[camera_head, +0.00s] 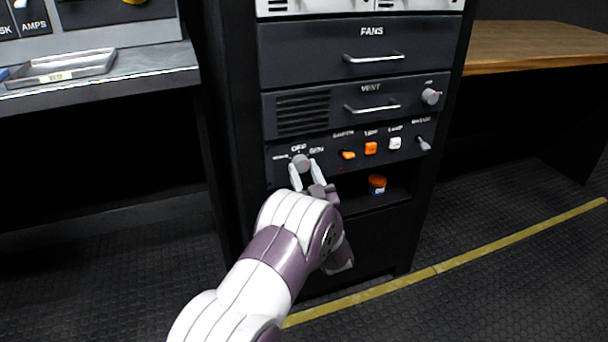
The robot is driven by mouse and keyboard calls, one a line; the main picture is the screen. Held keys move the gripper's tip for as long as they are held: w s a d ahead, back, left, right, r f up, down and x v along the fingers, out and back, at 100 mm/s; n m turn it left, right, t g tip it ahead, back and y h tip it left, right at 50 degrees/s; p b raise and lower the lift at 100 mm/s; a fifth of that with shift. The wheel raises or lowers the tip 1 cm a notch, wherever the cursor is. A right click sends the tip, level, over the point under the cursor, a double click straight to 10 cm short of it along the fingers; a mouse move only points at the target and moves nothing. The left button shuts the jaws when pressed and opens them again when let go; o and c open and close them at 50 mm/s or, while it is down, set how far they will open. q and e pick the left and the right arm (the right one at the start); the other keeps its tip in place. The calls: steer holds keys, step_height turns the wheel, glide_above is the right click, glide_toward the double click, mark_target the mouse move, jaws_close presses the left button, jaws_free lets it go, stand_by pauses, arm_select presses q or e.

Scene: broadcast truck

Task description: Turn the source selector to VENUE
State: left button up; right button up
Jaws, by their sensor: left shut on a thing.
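The source selector (300,162) is a round grey knob at the left end of the lower rack panel. Small labels surround it; "OFF" reads above it and "GEN" to its upper right, while the label on its left is too small to read. My left gripper (303,171) is shut on the knob, with one white finger on each side. The way the knob points is hard to tell. My left arm comes up from the bottom of the picture. My right gripper is not in view.
Right of the knob on the same panel are orange switches (370,148), a white switch (395,143) and a grey toggle (423,143). An open shelf below holds a small orange-capped jar (377,184). Drawers with bar handles (374,57) are above. A desk with a tray (62,67) stands left.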

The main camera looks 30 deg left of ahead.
arm_select(q)
steer(key=n+g+y+b, duration=0.1)
steer(key=n+g, duration=0.1)
steer(key=n, duration=0.2)
steer(key=n+g+y+b, duration=0.1)
steer(key=n, duration=0.3)
steer(key=shift+w+d+f+g, duration=0.1)
steer(key=shift+w+d+g, duration=0.1)
steer(key=shift+g, duration=0.2)
steer(key=n+g, duration=0.1)
steer(key=n, duration=0.2)
steer(key=n+g+b, duration=0.1)
steer(key=n+g, duration=0.1)
steer(key=n, duration=0.2)
steer(key=shift+w+d, duration=0.1)
steer(key=n+g, duration=0.1)
steer(key=n, duration=0.3)
steer(key=r+n+g+h, duration=0.1)
steer(key=n, duration=0.2)
steer(key=shift+w+g+b, duration=0.1)
steer(key=shift+g+b, duration=0.2)
steer(key=shift+b, duration=0.1)
steer(key=n+h, duration=0.2)
steer(key=n, duration=0.3)
steer(key=shift+r, duration=0.15)
steer(key=o, duration=1)
steer(key=shift+o, duration=0.2)
